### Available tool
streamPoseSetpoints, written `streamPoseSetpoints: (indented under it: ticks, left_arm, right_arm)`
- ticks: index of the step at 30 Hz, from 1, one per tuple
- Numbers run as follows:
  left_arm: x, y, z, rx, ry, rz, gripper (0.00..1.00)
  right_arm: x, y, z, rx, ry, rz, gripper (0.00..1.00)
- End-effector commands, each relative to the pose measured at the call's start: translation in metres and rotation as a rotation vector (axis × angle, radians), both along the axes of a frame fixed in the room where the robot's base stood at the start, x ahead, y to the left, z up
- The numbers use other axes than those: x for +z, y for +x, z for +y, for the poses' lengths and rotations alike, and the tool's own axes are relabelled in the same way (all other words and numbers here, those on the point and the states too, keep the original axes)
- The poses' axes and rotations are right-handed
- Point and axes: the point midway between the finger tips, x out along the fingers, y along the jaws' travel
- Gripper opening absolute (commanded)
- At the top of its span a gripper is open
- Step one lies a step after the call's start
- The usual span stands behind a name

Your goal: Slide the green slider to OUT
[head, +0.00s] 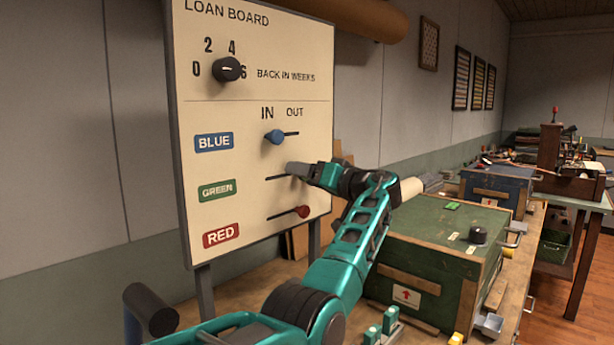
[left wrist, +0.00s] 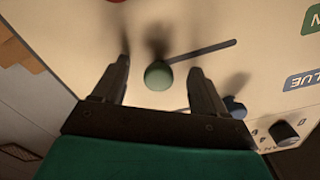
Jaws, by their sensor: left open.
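The loan board (head: 245,115) stands upright with IN and OUT marked above three slider slots. The green slider's round knob (left wrist: 158,75) shows in the left wrist view at the end of its slot away from the GREEN label (head: 216,190), on the OUT side. The bare slot runs from it towards the labels. My left gripper (head: 298,172) is at the board, hiding the knob in the head view. In the left wrist view its open fingers (left wrist: 158,82) stand on either side of the knob, with gaps visible. My right gripper is not in view.
The blue slider (head: 274,137) is at IN just above. The red slider (head: 303,211) is at OUT below. A black dial (head: 228,69) sits higher on the board. A green box (head: 430,250) stands on the workbench to the right.

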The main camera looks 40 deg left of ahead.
Motion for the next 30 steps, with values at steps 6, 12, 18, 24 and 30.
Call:
streamPoseSetpoints:
  ticks: [6, 12, 18, 24, 30]
  left_arm:
    - [0.000, -0.001, -0.017, -0.003, 0.001, 0.000, 0.72]
    - [-0.001, -0.002, -0.033, -0.002, 0.000, 0.000, 0.72]
    - [-0.001, -0.004, -0.049, -0.002, 0.000, 0.001, 0.72]
    - [0.000, -0.005, -0.065, -0.003, 0.001, 0.000, 0.72]
    - [-0.001, -0.006, -0.080, -0.002, 0.000, 0.000, 0.72]
  right_arm:
    - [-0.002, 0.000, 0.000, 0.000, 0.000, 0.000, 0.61]
    - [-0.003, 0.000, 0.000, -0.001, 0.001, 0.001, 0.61]
    - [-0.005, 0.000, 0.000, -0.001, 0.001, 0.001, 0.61]
    - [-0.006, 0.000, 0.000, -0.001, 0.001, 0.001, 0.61]
    - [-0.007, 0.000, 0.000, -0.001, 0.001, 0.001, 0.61]
